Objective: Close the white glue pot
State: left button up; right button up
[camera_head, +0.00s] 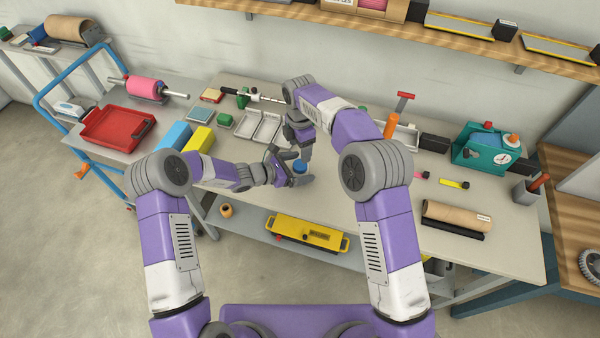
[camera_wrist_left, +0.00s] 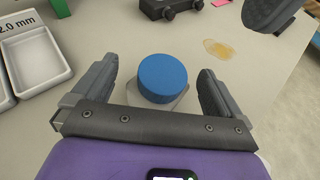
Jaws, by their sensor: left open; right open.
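The glue pot (camera_wrist_left: 152,107) is a pale, whitish pot on the grey bench, mostly hidden under a round blue lid (camera_wrist_left: 166,78). The lid sits over the pot's top; I cannot tell whether it is fastened. In the head view the blue lid (camera_head: 300,165) shows between my two hands. My left gripper (camera_wrist_left: 157,70) is open, one finger on each side of the pot, with visible gaps beside the lid. My right gripper (camera_head: 304,148) is open, pointing down just behind the pot. One of its fingers shows at the upper right of the wrist view.
A yellowish stain (camera_wrist_left: 218,48) lies on the bench beside the pot. A teal machine (camera_head: 485,147) and brown roll (camera_head: 457,215) are at the right.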

pick_arm(q)
jog(key=c, duration=1.8)
pick_arm(e)
jog(key=shift+c, duration=1)
pick_arm(q)
grip_shut()
pick_arm(e)
jog(key=shift+m, duration=0.5)
jog(key=m, duration=0.5)
jog(key=shift+s+f, duration=0.1)
jog(key=m, duration=0.3)
jog(key=shift+m, duration=0.3)
jog(key=m, duration=0.3)
jog(key=shift+m, duration=0.4)
jog(key=m, duration=0.4)
jog(key=shift+m, duration=0.3)
